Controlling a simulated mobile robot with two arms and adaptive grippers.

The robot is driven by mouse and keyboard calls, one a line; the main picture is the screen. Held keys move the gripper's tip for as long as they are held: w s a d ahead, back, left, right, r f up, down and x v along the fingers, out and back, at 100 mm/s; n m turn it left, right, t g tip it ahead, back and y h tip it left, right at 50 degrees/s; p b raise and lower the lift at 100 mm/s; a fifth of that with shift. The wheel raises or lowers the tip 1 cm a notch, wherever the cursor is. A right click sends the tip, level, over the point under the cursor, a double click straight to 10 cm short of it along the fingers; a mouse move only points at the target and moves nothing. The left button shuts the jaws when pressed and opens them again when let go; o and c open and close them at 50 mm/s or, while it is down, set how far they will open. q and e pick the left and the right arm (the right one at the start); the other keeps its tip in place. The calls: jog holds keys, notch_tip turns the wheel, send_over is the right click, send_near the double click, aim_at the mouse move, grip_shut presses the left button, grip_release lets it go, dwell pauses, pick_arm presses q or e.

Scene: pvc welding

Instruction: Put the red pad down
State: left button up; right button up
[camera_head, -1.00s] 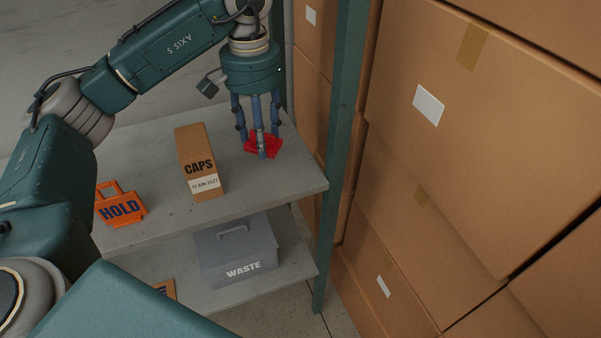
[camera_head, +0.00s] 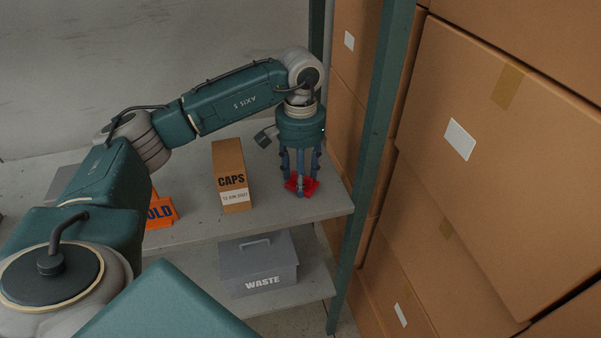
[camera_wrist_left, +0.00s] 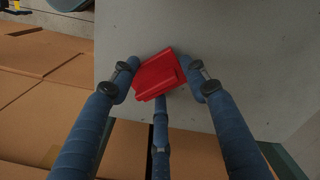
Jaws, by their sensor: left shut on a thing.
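The red pad (camera_head: 309,187) is at the right end of the upper shelf (camera_head: 262,226), right of the CAPS box. My left gripper (camera_head: 301,188) points straight down over it, with its fingers shut on the pad. In the left wrist view the red pad (camera_wrist_left: 160,76) sits between the blue fingers (camera_wrist_left: 163,90), with grey shelf surface behind it. The pad is at or just above the shelf; I cannot tell whether it touches. My right gripper is not in view.
A brown CAPS box (camera_head: 230,176) stands left of the gripper. An orange HOLD sign (camera_head: 161,212) is farther left, partly hidden by my arm. A grey WASTE bin (camera_head: 258,266) is on the lower shelf. A green post (camera_head: 372,150) and stacked cartons (camera_head: 490,140) bound the right.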

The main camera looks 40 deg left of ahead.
pick_arm(q)
jog(key=shift+f, duration=0.15)
jog(key=o, duration=1)
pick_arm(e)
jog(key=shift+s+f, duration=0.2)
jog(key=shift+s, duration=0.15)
pick_arm(q)
jog(key=shift+r, duration=0.35)
notch_tip(320, 180, up, 6)
jog(key=shift+w+f+b, duration=0.1)
jog(key=shift+b, duration=1)
notch_tip(320, 180, up, 6)
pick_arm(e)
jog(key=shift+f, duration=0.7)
pick_arm(q)
jog(key=shift+f, duration=0.1)
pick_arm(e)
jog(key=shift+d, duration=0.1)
